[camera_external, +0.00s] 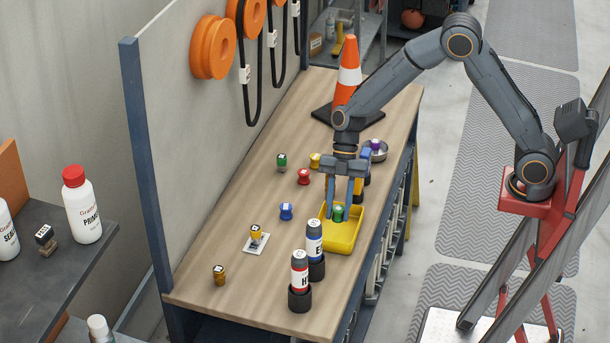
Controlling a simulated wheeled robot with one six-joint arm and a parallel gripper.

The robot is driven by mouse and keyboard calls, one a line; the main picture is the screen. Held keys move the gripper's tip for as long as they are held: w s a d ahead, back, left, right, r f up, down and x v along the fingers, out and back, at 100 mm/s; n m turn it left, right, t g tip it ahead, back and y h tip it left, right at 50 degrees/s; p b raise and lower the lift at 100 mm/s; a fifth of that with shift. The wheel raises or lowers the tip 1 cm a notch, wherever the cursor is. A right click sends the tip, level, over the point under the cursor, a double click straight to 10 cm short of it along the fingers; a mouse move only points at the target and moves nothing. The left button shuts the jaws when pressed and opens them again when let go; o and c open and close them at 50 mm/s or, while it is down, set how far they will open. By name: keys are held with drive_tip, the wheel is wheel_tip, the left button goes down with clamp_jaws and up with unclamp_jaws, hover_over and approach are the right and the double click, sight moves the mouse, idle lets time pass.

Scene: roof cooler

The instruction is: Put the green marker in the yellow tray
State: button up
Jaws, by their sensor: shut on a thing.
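The yellow tray (347,240) sits on the workbench near its right edge. My gripper (342,208) points down over the tray, shut on a small green marker (338,214). The green marker is low, within the tray's outline; I cannot tell whether it touches the tray floor. My fingers hide part of it and of the tray's back.
Two labelled cylinders, blue (314,240) and red (299,272), stand in black holders close to the tray's front left. A traffic cone (348,82) and a metal bowl (378,152) are behind.

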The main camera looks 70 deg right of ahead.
sight(337, 232)
drive_tip(key=shift+f+p, duration=0.6)
drive_tip(key=shift+f, duration=1.85)
drive_tip(key=shift+f, duration=0.2)
drive_tip(key=o, duration=1)
drive_tip(key=shift+o, duration=0.2)
drive_tip(key=shift+r, duration=0.2)
